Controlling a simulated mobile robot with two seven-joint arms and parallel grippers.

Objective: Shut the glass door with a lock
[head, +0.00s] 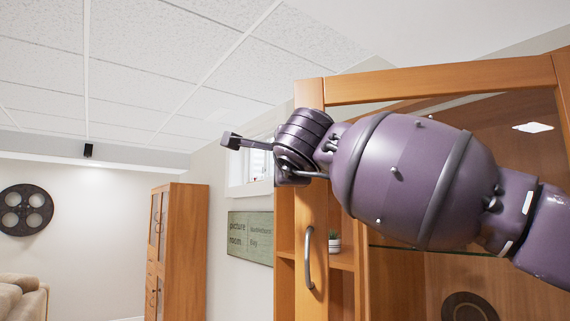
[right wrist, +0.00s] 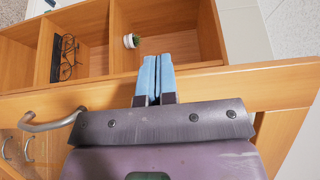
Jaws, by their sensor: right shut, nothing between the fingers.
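The glass door (head: 310,205) has an orange wood frame and a curved metal handle (head: 308,258). It appears to stand open, with open shelves visible beyond its edge. In the right wrist view the door's wooden frame (right wrist: 55,101) crosses the picture, with the handle (right wrist: 50,122) at left. My right gripper (head: 229,141) is up by the door's top left corner, pointing left, its arm across the glass. In the right wrist view its blue fingers (right wrist: 157,62) are together and empty, extending over the frame's edge. I cannot tell whether they touch it. No lock is clearly visible. My left gripper is out of view.
The cabinet's shelves (right wrist: 92,30) hold a small potted plant (right wrist: 131,41) and a dark wire object (right wrist: 68,58). A second wooden cabinet (head: 185,250) stands farther left, near a green wall sign (head: 250,237). A beige sofa (head: 22,295) is at lower left. Open room lies between.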

